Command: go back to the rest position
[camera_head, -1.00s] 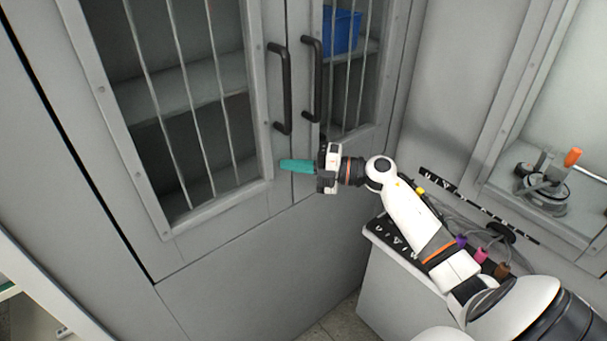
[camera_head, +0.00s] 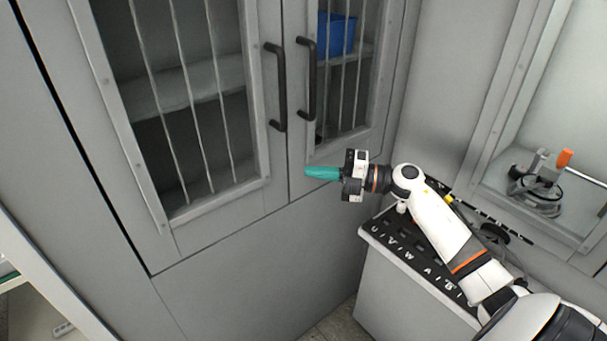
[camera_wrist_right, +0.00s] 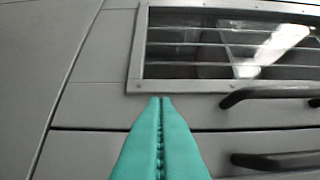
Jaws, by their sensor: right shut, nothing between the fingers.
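My right gripper (camera_head: 322,173) has teal fingers and is shut and empty. In the head view it hangs in front of the lower part of the grey cabinet doors, below the black door handles. In the right wrist view its two teal fingers (camera_wrist_right: 160,140) lie together, pointing at the cabinet front, with nothing between them. My left gripper is not in view.
The grey cabinet (camera_head: 250,255) has two barred glass doors, both shut, with black handles (camera_head: 306,80). A blue bin (camera_head: 337,34) is inside. A lettered panel (camera_head: 385,245) tops a box under my right arm. A device with an orange knob (camera_head: 564,158) stands at right.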

